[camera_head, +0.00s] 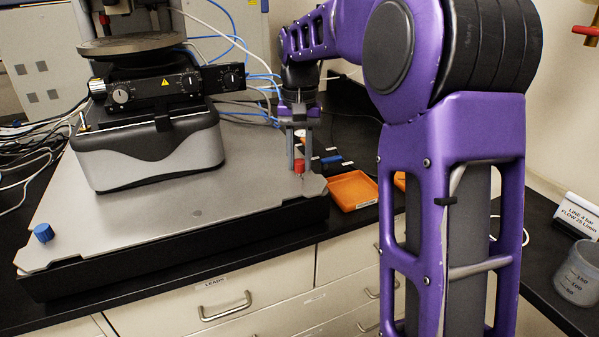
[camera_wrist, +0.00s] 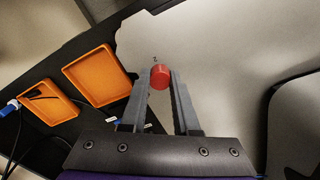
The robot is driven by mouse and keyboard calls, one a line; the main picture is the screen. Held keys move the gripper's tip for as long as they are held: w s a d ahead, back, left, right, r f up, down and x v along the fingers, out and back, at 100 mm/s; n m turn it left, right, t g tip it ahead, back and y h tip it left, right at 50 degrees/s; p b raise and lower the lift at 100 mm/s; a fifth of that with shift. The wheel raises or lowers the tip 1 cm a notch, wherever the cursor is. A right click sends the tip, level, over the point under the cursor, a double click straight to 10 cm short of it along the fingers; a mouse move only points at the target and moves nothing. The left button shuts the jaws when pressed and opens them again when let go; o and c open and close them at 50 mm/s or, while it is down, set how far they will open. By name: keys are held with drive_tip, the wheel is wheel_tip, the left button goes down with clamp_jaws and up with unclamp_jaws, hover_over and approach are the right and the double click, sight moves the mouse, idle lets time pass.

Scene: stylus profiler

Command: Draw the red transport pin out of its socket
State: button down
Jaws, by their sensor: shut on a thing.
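The red transport pin (camera_head: 299,166) stands at the right corner of the grey instrument plate (camera_head: 250,190). My gripper (camera_head: 298,160) reaches down over it from above, with a finger on each side. In the wrist view my gripper (camera_wrist: 160,78) is shut on the round red head of the pin (camera_wrist: 160,76), which sits between the fingertips. The pin's lower part and its socket are hidden, so I cannot tell how deep the pin sits.
An orange tray (camera_head: 352,190) lies on the black bench just right of the plate; the wrist view shows a second orange tray (camera_wrist: 48,102). The profiler body (camera_head: 150,150) stands left on the plate. A blue knob (camera_head: 44,233) is at the plate's left corner. A beaker (camera_head: 578,275) stands far right.

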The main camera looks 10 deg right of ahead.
sight(300, 161)
drive_tip(key=shift+r+p, duration=2.25)
drive_tip(key=shift+r, duration=0.05)
wheel_tip(300, 161, up, 5)
drive_tip(key=p, duration=0.4)
drive_tip(key=shift+p, duration=0.35)
drive_tip(key=shift+f, duration=0.15)
